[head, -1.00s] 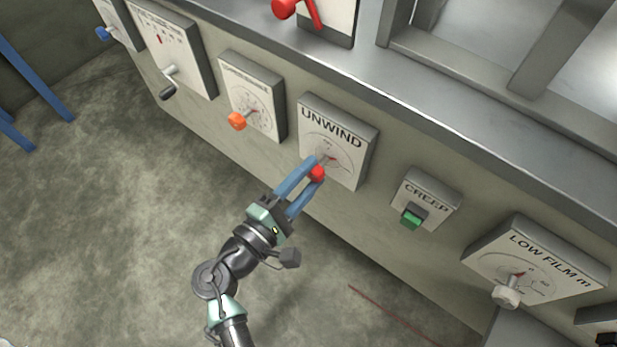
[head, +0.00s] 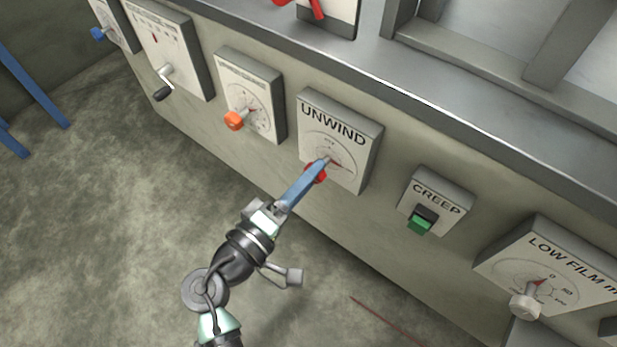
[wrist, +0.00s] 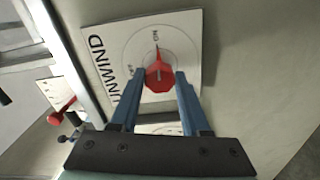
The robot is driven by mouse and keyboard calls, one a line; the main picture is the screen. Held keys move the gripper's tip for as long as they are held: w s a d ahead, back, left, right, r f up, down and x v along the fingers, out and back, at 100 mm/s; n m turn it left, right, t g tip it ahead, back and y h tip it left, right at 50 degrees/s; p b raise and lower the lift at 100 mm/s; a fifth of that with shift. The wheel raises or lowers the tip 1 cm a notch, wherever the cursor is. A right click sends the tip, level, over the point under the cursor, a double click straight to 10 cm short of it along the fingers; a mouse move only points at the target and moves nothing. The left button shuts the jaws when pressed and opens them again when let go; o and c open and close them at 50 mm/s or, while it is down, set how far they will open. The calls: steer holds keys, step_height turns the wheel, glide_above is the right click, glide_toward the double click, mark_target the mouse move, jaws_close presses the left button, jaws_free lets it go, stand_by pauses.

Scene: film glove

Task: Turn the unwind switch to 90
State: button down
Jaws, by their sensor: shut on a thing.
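The unwind switch is a red knob (head: 318,178) with a pointer on a white plate (head: 357,129) lettered UNWIND, on the front of the machine. In the wrist view the knob (wrist: 158,77) sits between my two blue fingers. My gripper (head: 320,169) is shut on it, one finger on each side (wrist: 160,80). In the wrist view the red pointer points up at a small mark that looks like ON. The OFF mark lies to its left, on the lettered side. In the head view the fingers overlap and partly hide the knob.
A CREEP plate with a green button (head: 421,220) is to the right, then a LOW FILM dial with a pale knob (head: 525,306). To the left is a dial with an orange knob (head: 234,121), then a crank (head: 163,84).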

steer(key=shift+a, duration=0.1)
stand_by(0.3)
steer(key=shift+c, duration=1.9)
jaws_free()
steer(key=p+v, duration=0.4)
steer(key=v, duration=0.9)
